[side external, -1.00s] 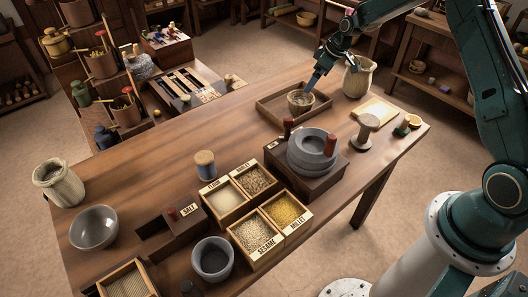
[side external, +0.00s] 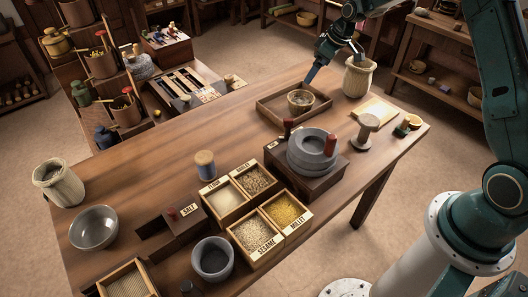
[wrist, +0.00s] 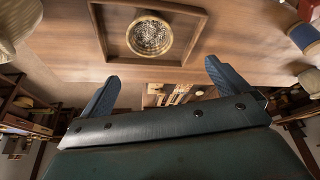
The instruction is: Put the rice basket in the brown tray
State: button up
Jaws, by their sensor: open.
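The rice basket (side external: 301,99) is a small round woven basket with pale grain in it. It stands inside the brown tray (side external: 271,116), a shallow square wooden tray at the far side of the table. In the wrist view the basket (wrist: 150,36) sits within the tray's rim (wrist: 196,11), in its right part as the side view shows it. My gripper (side external: 308,80) is open and empty, just above the basket in the side view. In the wrist view my gripper's two fingers (wrist: 160,82) are spread wide apart, clear of the basket.
A cream jar (side external: 359,77) stands close to the right of the tray. The stone quern (side external: 312,148) with red handles sits in front. The table left of the tray is clear.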

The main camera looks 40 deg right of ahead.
jog(key=s+a+r+m, duration=0.1)
jog(key=s+a+r, duration=0.4)
jog(key=s+r, duration=0.35)
jog(key=s+a+r+m, duration=0.1)
jog(key=s+a+r, duration=0.5)
jog(key=r, duration=0.4)
jog(key=s+a+m, duration=0.1)
jog(key=s+a, duration=0.1)
jog(key=s, duration=0.9)
jog(key=s+a+r+m+t+h, duration=0.1)
jog(key=s, duration=1.1)
jog(key=shift+s+a, duration=0.3)
jog(key=shift+a, duration=0.1)
